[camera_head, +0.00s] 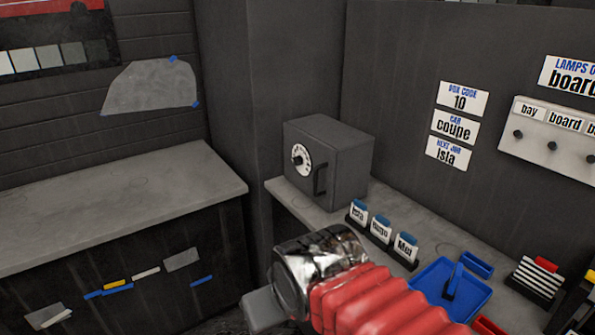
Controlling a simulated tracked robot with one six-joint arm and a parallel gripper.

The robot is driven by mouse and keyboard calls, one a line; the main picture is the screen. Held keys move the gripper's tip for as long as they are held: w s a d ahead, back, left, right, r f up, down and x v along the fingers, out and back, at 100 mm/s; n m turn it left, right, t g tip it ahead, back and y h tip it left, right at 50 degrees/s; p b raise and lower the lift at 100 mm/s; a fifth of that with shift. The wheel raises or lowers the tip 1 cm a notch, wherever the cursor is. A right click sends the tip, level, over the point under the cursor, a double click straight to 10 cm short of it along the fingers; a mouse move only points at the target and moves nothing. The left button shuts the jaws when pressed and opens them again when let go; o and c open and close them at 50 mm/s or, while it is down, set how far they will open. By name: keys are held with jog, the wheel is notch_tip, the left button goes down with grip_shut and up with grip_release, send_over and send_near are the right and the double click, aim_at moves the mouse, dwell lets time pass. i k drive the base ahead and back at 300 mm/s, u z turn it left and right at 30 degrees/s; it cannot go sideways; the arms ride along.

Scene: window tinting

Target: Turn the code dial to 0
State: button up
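A dark grey safe box (345,160) stands on the grey bench against the corner. Its front carries a round white code dial (301,158) with a dark knob in the middle. The dial's numbers are too small to read, so I cannot tell its setting. A dark handle (320,180) is to the right of the dial, and the door looks shut. My gripper (262,311) is low in the picture, in front of and below the safe, apart from the dial. Only a grey block-like end shows beyond the shiny wrist, and I cannot tell whether it is open.
Name cards in holders (381,230) stand on the bench right of the safe. A blue tray (470,305) is further right. Wall signs include a box code card (460,98) reading 10. A switch panel (550,140) is at right. The left bench (110,200) is largely clear.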

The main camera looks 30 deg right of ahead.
aim_at(299, 160)
jog(key=z, duration=0.1)
jog(key=k, duration=0.15)
jog(key=u, duration=1.25)
jog(key=i, duration=1.3)
jog(key=z, duration=0.8)
